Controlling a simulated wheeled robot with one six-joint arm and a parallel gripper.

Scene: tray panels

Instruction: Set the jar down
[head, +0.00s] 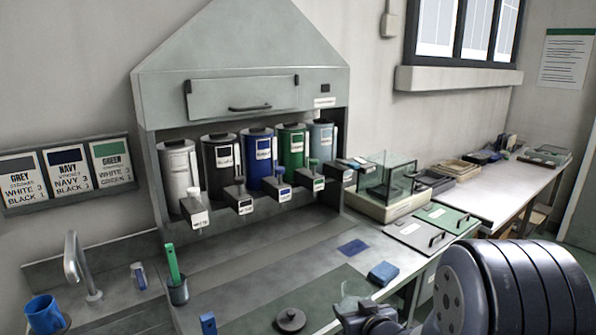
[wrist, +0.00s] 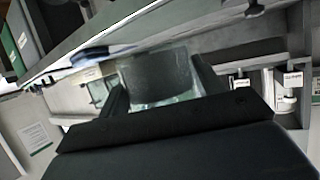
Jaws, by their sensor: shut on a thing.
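The jar (wrist: 160,80) is clear glass and sits between the two fingers of my gripper (wrist: 162,88) in the wrist view. My gripper is shut on it. In the head view my gripper (head: 366,316) is at the bottom, right of the middle, above the grey counter. The glass jar (head: 352,292) shows only faintly there, just above the fingers. Its base is hard to make out, so I cannot tell whether it touches the counter. A dark round lid (head: 290,319) with a knob lies on the counter left of my gripper.
A dispenser rack with several coloured canisters (head: 260,155) stands at the back. A blue mug (head: 45,314) and a green-handled brush (head: 173,265) in a cup are at left.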

